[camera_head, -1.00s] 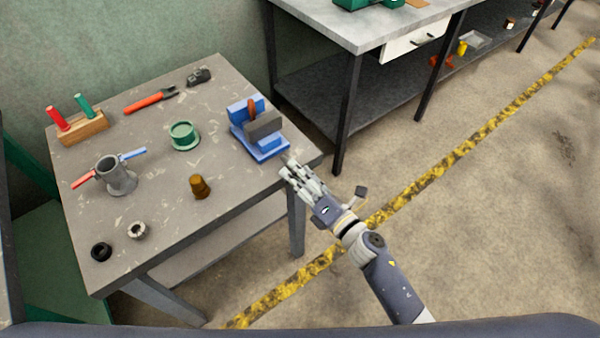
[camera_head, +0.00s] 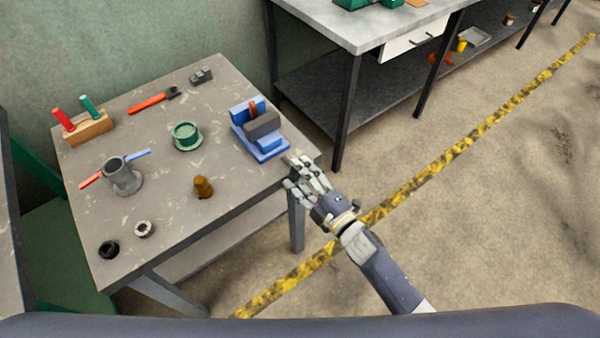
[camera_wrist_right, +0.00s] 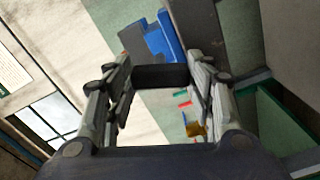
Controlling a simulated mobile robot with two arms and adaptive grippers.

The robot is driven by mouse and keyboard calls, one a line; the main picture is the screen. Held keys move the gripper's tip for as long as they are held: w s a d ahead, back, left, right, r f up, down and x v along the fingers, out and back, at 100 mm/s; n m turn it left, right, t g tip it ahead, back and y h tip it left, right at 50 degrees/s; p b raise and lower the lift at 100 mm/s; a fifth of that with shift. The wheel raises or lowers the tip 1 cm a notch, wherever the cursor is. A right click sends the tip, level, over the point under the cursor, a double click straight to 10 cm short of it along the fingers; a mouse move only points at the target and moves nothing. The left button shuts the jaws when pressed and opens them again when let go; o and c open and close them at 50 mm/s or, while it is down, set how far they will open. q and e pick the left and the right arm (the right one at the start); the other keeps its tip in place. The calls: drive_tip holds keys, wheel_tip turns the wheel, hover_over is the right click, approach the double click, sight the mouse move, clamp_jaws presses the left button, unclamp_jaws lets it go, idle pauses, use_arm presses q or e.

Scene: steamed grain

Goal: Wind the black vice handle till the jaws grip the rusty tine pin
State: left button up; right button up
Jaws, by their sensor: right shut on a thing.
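The blue vice (camera_head: 267,149) stands at the right end of the worktable, with a grey jaw block (camera_head: 263,125) at its front. The rusty tine pin (camera_head: 253,109) stands upright between this block and the blue rear jaw (camera_head: 240,112); I cannot tell whether the jaws touch it. My right gripper (camera_head: 294,172) is at the table's right edge, in front of the vice. In the right wrist view its fingers are shut on the black vice handle (camera_wrist_right: 160,76), with blue vice parts beyond. My left gripper is out of view.
The table also holds a green round pot (camera_head: 187,135), a brown piece (camera_head: 203,187), a grey cylinder with red and blue arms (camera_head: 123,178), a wooden block with two handles (camera_head: 88,130) and small rings. Floor right of the table is clear.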

drive_tip(key=m+p, duration=0.1)
drive_tip(key=m, duration=0.3)
drive_tip(key=shift+m, duration=0.4)
drive_tip(key=m+p, duration=0.1)
drive_tip(key=m, duration=1.2)
drive_tip(key=shift+f+m, duration=0.1)
drive_tip(key=shift+m, duration=0.2)
drive_tip(key=m, duration=0.3)
drive_tip(key=shift+m+b, duration=0.3)
drive_tip(key=shift+b, duration=0.1)
drive_tip(key=m+b, duration=0.1)
drive_tip(key=m, duration=0.3)
drive_tip(key=shift+f+b, duration=0.1)
drive_tip(key=shift+b, duration=0.2)
drive_tip(key=m+b, duration=0.2)
drive_tip(key=m, duration=0.3)
drive_tip(key=shift+m+b, duration=1.05)
drive_tip(key=shift+m, duration=0.95)
